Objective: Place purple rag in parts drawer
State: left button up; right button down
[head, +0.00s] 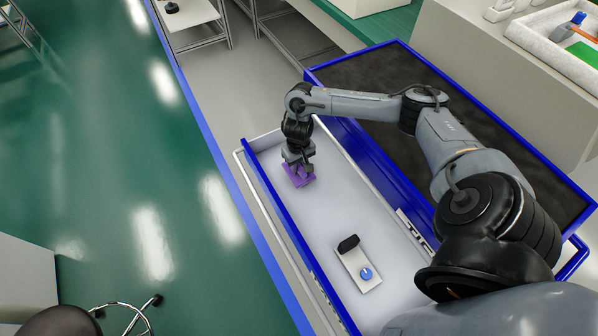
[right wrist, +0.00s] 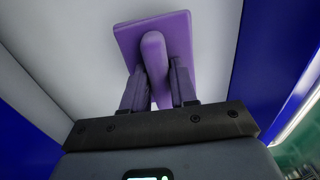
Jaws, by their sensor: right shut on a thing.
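The purple rag (head: 297,181) is at the far end of the open parts drawer (head: 335,205), inside its walls. My right gripper (head: 299,171) points down over it and is shut on it. In the right wrist view, the purple rag (right wrist: 172,40) shows as a flat slab with a raised ridge, and the fingers of my right gripper (right wrist: 158,80) clasp that ridge. Pale drawer floor lies behind it; whether the rag touches the floor I cannot tell. My left gripper is not in view.
A small pale plate with a blue knob and black handle (head: 358,264) lies in the drawer's near part. A blue-edged cabinet top with a dark surface (head: 400,75) stands to the right. Floor between is clear drawer space. Green floor (head: 130,180) is open at left.

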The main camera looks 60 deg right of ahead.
aim_at(299, 170)
notch_tip(299, 170, down, 3)
jog(key=shift+f+b, duration=0.1)
jog(key=shift+b, duration=0.5)
jog(key=c, duration=0.9)
grip_release()
notch_tip(299, 170, up, 12)
jog(key=p, duration=0.7)
